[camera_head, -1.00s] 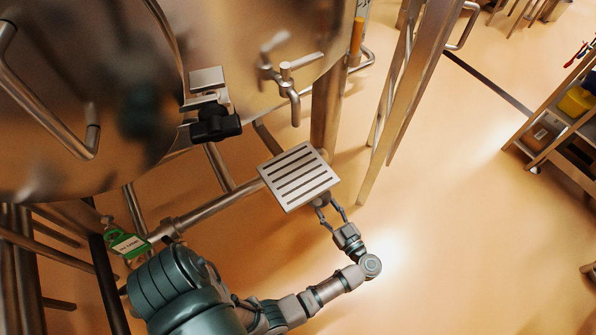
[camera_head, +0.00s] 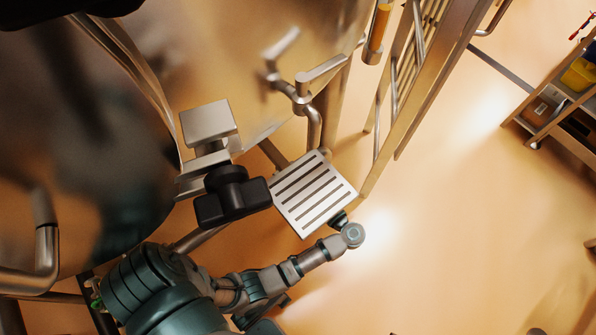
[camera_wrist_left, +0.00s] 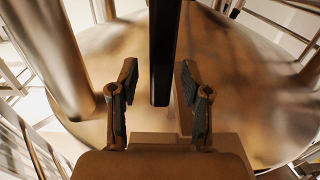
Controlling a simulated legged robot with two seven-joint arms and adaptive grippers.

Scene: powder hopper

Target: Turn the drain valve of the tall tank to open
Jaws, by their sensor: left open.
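The tall tank (camera_head: 225,60) is shiny metal and fills the upper left of the head view. A metal tap, apparently the drain valve (camera_head: 305,88), sticks out of its wall, with a lever pointing up and right and a bent spout; the tank reflects it. A slotted drip plate (camera_head: 314,195) sits below the spout. My left arm reaches in from the lower left, and its gripper is hidden behind the plate there. In the left wrist view my left gripper (camera_wrist_left: 157,68) is open, with a dark bar (camera_wrist_left: 162,50) between or beyond its fingers; contact is unclear.
A black clamp or knob (camera_head: 232,195) on a metal bracket stands left of the plate. A metal ladder-like frame (camera_head: 424,85) and an orange-handled part (camera_head: 377,30) are right of the tap. A cart (camera_head: 560,100) stands far right. The floor between is clear.

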